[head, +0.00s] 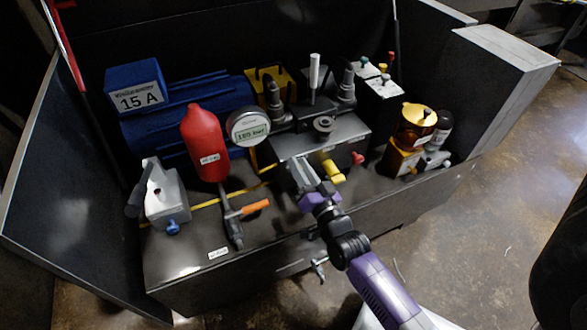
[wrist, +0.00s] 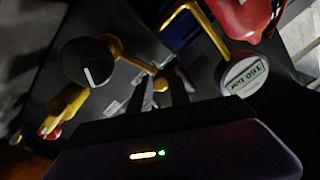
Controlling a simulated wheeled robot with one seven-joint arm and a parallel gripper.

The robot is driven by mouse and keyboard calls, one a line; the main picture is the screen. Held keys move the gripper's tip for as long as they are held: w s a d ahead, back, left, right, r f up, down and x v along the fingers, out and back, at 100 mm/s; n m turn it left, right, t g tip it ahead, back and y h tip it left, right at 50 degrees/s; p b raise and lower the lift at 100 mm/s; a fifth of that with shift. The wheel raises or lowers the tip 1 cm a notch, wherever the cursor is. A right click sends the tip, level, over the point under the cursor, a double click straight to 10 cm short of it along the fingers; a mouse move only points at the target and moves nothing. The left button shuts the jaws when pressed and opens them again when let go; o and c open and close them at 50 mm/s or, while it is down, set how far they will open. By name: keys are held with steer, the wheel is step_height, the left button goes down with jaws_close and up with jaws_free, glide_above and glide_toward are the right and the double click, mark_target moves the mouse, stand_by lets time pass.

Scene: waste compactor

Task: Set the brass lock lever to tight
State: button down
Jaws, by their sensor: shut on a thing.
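The brass lock lever (wrist: 132,60) shows in the wrist view as a thin gold arm. It runs from beside a round dark knob with a white line (wrist: 88,62) down to a small rounded end. My gripper (wrist: 162,84) is shut on that end, with one dark finger on each side. In the head view my gripper (head: 304,174) is at the front of the grey valve block (head: 340,135), left of a yellow handle (head: 332,171). The lever is hidden behind my gripper there. Small labels (wrist: 116,106) lie near the lever, too blurred to read.
A red bottle (head: 204,143) and a round gauge (head: 248,128) stand left of the block. An orange-handled tool (head: 240,215) is left of my gripper. A red knob (head: 357,158) is close on the right. An amber jar (head: 415,123) stands further right.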

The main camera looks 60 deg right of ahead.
steer(key=d+m, duration=0.1)
steer(key=m, duration=0.1)
steer(key=s+f+m, duration=0.1)
steer(key=shift+s+d+m, duration=0.25)
steer(key=shift+d+m, duration=0.15)
steer(key=shift+s+d+f+m+g+h+b, duration=0.15)
steer(key=shift+s+d+m+b, duration=0.2)
steer(key=shift+m, duration=0.55)
steer(key=shift+s+d+f+m+g+h+b, duration=0.15)
steer(key=shift+d+m+b, duration=0.2)
steer(key=shift+m, duration=0.55)
steer(key=shift+r, duration=0.1)
steer(key=c, duration=1.3)
jaws_free()
steer(key=shift+c, duration=0.2)
steer(key=shift+o, duration=0.2)
steer(key=shift+d+r, duration=0.1)
steer(key=shift+r, duration=0.1)
steer(key=p+v, duration=0.1)
steer(key=v, duration=0.6)
steer(key=shift+s+a, duration=0.25)
steer(key=shift+s, duration=0.1)
